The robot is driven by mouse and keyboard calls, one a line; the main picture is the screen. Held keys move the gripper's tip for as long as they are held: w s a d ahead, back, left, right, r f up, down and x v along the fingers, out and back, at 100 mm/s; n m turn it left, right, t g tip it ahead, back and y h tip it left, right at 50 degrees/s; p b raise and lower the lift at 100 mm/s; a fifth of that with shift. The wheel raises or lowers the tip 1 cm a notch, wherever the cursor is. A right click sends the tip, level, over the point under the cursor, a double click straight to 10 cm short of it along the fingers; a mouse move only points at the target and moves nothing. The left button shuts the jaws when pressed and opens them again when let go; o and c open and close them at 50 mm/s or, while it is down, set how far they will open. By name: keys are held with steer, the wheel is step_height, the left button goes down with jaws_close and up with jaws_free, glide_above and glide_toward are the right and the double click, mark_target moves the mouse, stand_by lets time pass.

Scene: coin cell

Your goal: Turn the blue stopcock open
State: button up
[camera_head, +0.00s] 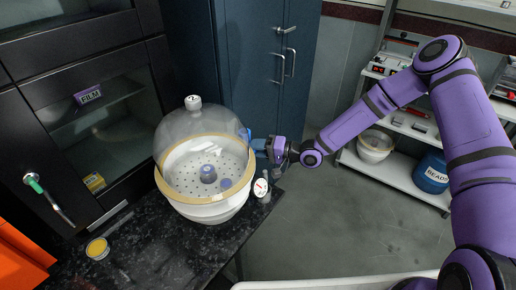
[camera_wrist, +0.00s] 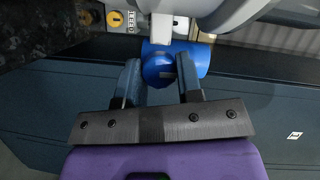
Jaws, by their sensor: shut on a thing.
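The blue stopcock (camera_wrist: 174,64) shows in the wrist view as a blue barrel and knob at the end of a white stem. My gripper (camera_wrist: 160,85) has its two fingers on either side of the blue knob and is shut on it. In the head view, my gripper (camera_head: 262,146) reaches in from the right to the right side of the desiccator (camera_head: 212,208), a white bowl with a tan rim under a clear dome. The stopcock shows there only as a small blue patch (camera_head: 244,134). I cannot tell how far it is turned.
The desiccator stands on a dark speckled bench (camera_head: 160,255). A round dial (camera_head: 261,187) and a yellow-lidded tin (camera_head: 97,248) are on the bench. A black cabinet (camera_head: 90,100) is at left, a blue cabinet (camera_head: 245,60) behind. Shelves with a blue "BEADS" tub (camera_head: 432,173) are at right.

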steer(key=shift+m, duration=0.3)
stand_by(0.4)
steer(key=o, duration=0.9)
steer(key=shift+d, duration=0.15)
steer(key=v, duration=1)
steer(key=shift+s+d+f, duration=0.15)
steer(key=shift+d, duration=0.15)
